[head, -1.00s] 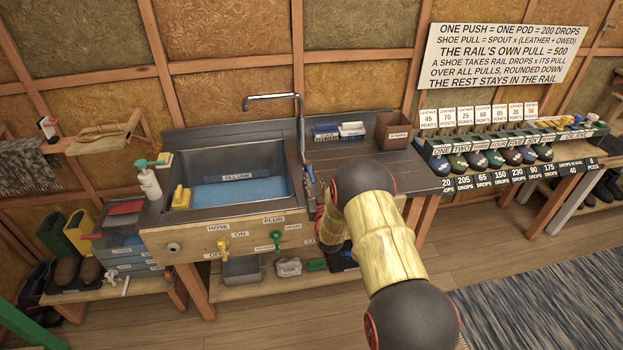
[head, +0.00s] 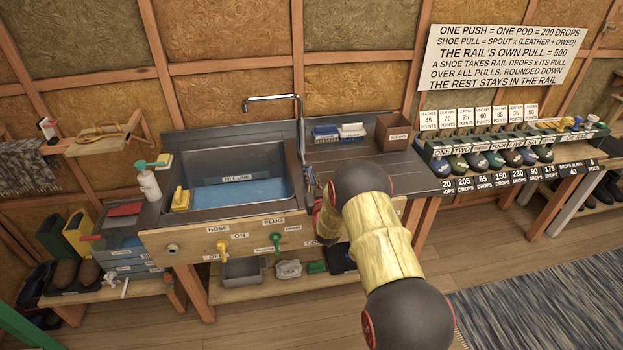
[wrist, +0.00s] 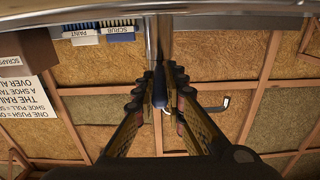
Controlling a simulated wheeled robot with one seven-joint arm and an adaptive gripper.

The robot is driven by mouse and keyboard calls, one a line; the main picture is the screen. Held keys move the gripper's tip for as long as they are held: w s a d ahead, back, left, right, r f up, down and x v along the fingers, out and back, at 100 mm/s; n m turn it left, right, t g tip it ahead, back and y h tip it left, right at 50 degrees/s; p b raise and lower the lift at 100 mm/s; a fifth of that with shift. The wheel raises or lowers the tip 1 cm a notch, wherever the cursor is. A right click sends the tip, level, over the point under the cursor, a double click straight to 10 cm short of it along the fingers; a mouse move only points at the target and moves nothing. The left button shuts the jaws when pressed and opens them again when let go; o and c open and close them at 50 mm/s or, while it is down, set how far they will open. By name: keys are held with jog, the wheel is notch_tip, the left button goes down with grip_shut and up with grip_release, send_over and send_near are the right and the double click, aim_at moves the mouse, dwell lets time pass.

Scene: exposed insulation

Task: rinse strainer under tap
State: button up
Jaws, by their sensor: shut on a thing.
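The tap (head: 271,97) is a metal spout on a post at the sink's back right corner, reaching left over the basin. The sink (head: 238,163) has blue in its bottom and a fill-line label on its back wall. My gripper (wrist: 161,88) is shut on a slim blue handle (wrist: 160,84) beside a metal post in the wrist view, which looks upside down. In the head view my gripper is mostly hidden behind my arm, near the sink's right edge. I cannot make out a strainer in either view. No stream shows from the spout.
A yellow item (head: 181,199) sits on the sink's front left rim, near a soap bottle (head: 148,182). Brushes (head: 339,132) and a brown scraps box (head: 392,130) stand on the right-hand counter. Yellow (head: 222,246) and green (head: 276,241) handles stick out of the front panel.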

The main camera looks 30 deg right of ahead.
grip_shut()
jog(key=shift+d, duration=0.1)
dwell(0.3)
jog(key=shift+s+d+n+y+b, duration=0.1)
jog(key=shift+d+n+y+b, duration=0.35)
jog(key=shift+n+y+b, duration=0.35)
jog(key=shift+d+n+t+y+b, duration=0.3)
jog(key=shift+n+y+b, duration=0.15)
jog(key=shift+y, duration=0.75)
jog(key=o, duration=0.6)
grip_release()
jog(key=shift+o, duration=0.2)
